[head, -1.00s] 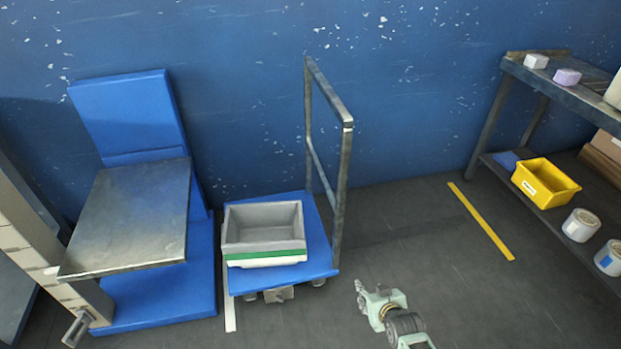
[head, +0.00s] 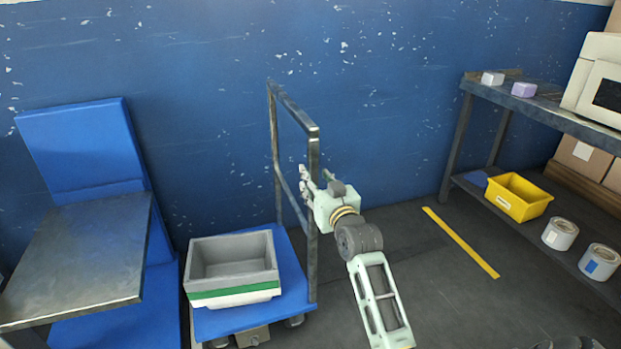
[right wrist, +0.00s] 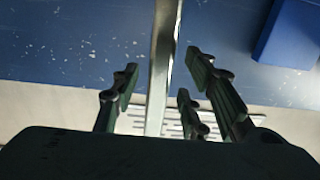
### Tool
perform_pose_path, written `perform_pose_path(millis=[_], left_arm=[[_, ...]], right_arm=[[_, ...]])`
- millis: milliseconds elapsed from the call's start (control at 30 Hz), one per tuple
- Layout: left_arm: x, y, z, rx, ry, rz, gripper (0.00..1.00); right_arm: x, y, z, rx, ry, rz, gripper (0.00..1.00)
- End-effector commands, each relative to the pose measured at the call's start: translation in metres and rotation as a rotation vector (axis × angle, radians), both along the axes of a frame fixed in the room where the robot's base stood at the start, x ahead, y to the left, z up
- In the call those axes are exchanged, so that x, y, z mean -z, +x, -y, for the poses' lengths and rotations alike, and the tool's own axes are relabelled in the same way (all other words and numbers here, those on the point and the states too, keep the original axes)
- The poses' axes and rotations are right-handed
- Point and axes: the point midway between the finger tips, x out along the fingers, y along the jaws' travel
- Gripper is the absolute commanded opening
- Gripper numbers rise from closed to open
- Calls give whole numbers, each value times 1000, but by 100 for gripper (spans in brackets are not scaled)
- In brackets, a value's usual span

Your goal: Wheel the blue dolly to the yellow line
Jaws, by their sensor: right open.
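The blue dolly (head: 291,265) stands on the floor left of centre in the head view. Its upright grey metal handle (head: 313,240) rises at the deck's right side. A grey tote with a green band (head: 235,292) sits on the deck. The yellow line (head: 461,243) lies on the floor to the right, apart from the dolly. My right gripper (head: 306,181) is open beside the handle. In the right wrist view, a grey handle bar (right wrist: 160,80) shows between the spread fingers of the gripper (right wrist: 163,88); contact cannot be told. My left gripper is out of view.
A metal shelf (head: 455,140) stands at the right, with a yellow bin (head: 518,198) and white rolls (head: 560,233) on its lower level. A blue-backed stand with a metal plate (head: 80,255) is left of the dolly. The floor between dolly and line is clear.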

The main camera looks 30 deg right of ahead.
Motion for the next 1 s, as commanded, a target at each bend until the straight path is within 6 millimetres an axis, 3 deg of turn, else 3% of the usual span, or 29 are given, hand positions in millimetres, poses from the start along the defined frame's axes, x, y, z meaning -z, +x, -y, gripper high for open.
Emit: perform_pose_path(millis=[200,533,1000], left_arm=[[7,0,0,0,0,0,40],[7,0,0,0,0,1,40],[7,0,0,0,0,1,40]], right_arm=[[1,25,6,0,0,1,41],[0,30,7,0,-1,0,41],[1,29,7,0,-1,0,0]])
